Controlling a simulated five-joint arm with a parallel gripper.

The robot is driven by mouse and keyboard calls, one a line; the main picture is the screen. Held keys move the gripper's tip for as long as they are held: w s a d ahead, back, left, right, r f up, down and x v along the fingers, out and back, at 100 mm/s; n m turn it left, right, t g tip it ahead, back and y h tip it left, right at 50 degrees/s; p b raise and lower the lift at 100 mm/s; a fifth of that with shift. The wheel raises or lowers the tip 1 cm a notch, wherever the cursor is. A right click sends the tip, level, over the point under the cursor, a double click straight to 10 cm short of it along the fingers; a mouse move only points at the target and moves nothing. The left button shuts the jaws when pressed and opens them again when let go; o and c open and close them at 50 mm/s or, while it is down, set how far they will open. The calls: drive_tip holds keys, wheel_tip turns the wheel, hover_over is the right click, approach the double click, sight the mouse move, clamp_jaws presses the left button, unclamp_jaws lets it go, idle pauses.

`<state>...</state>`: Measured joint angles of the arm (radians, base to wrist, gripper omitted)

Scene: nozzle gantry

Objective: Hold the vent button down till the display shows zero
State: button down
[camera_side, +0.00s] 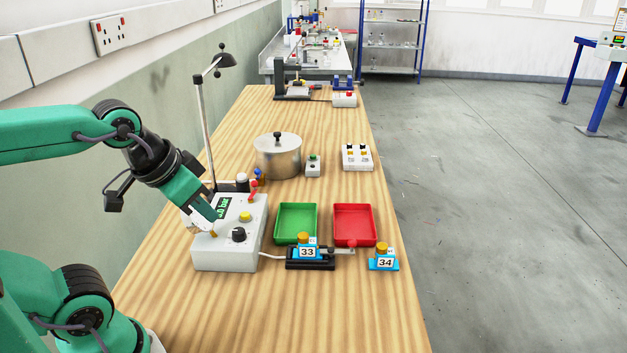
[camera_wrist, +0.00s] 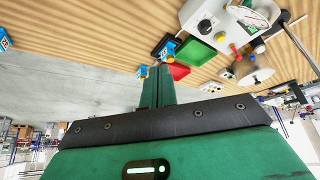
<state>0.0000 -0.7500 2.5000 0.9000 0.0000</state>
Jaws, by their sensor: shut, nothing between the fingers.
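The grey-white control box (camera_side: 225,258) stands at the left of the bench in the side view. Its top carries a yellow button (camera_side: 245,216), a black knob (camera_side: 239,234) and a dark display (camera_side: 222,207) with green characters. My gripper covers part of the display; I read ".0 bar", with the leading digit not legible. No label tells which control is the vent button. My gripper (camera_side: 213,229) is shut and empty, tilted down over the box's left part, left of the yellow button. Whether it touches the box I cannot tell. The box also shows in the wrist view (camera_wrist: 200,13), beyond my fingers (camera_wrist: 158,70).
A green tray (camera_side: 278,238) and a red tray (camera_side: 371,240) lie right of the box. Blue blocks marked 33 (camera_side: 307,252) and 34 (camera_side: 384,262) stand in front of them. A metal pot (camera_side: 278,160) and a lamp post (camera_side: 205,120) stand behind.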

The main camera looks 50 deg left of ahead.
drive_tip(key=shift+w, duration=0.1)
idle(0.7)
drive_tip(key=n+t+y, duration=0.3)
drive_tip(key=n+y, duration=0.1)
drive_tip(key=n, duration=1)
hover_over(245, 215)
wheel_tip(245, 215, down, 6)
drive_tip(key=shift+s, duration=0.35)
drive_tip(key=shift+f, duration=0.2)
drive_tip(key=shift+f, duration=4.3)
